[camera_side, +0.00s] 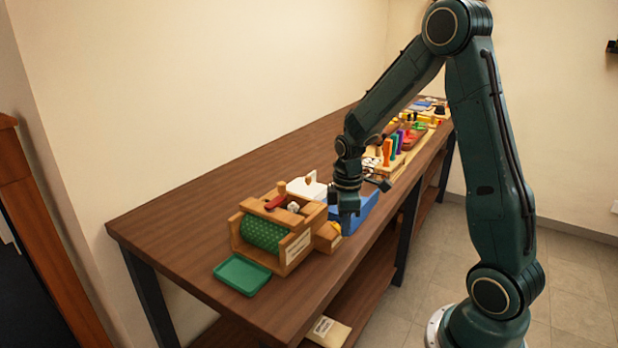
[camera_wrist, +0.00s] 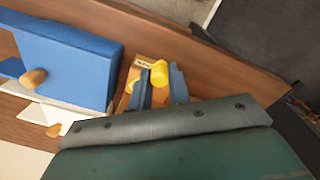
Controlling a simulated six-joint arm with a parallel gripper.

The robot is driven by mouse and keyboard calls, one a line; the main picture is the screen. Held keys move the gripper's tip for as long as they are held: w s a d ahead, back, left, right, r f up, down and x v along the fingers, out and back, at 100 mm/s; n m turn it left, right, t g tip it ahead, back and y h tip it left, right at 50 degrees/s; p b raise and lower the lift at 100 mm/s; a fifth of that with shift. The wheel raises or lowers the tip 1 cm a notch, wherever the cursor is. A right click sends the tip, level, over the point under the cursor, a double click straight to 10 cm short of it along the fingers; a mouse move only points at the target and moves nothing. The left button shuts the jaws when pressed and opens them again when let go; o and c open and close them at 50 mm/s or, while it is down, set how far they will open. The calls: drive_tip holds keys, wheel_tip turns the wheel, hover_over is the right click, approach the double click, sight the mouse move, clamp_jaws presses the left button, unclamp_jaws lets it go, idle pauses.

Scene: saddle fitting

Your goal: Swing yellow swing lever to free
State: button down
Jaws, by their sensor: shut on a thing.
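The yellow swing lever (camera_wrist: 159,73) shows in the wrist view between the two fingers of my gripper (camera_wrist: 163,84). It sits at a small wooden block (camera_wrist: 127,82) with a label, and the fingers hide part of it. My gripper is shut on the lever. In the side view, my gripper (camera_side: 345,222) points down at the small wooden block (camera_side: 328,236) on the right side of the wooden box. A bit of yellow shows beside the fingertips there. The lever's exact angle cannot be told.
A blue box (camera_side: 366,207) stands close behind my gripper, with a white piece (camera_side: 306,189) beside it. The wooden box with a green roller (camera_side: 263,234) stands to the left, a green tray (camera_side: 242,275) before it. The table's front edge is close by.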

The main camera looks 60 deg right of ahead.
drive_tip(key=shift+w+d+r, duration=0.1)
drive_tip(key=c, duration=1.6)
unclamp_jaws()
drive_tip(key=r, duration=1.3)
drive_tip(key=shift+s+a+r, duration=0.25)
drive_tip(key=shift+a+r, duration=0.05)
drive_tip(key=shift+r, duration=0.1)
drive_tip(key=s+a+r+m+t, duration=0.1)
drive_tip(key=s+a+m, duration=0.1)
drive_tip(key=s+a, duration=0.3)
drive_tip(key=s+a+r+m+t, duration=0.2)
drive_tip(key=s+a, duration=0.2)
drive_tip(key=s, duration=0.1)
drive_tip(key=s+a+r+m+t, duration=0.2)
drive_tip(key=s+a, duration=0.3)
drive_tip(key=shift+s+a+r+m, duration=0.1)
drive_tip(key=shift+s+a+m, duration=0.2)
drive_tip(key=shift+m, duration=0.1)
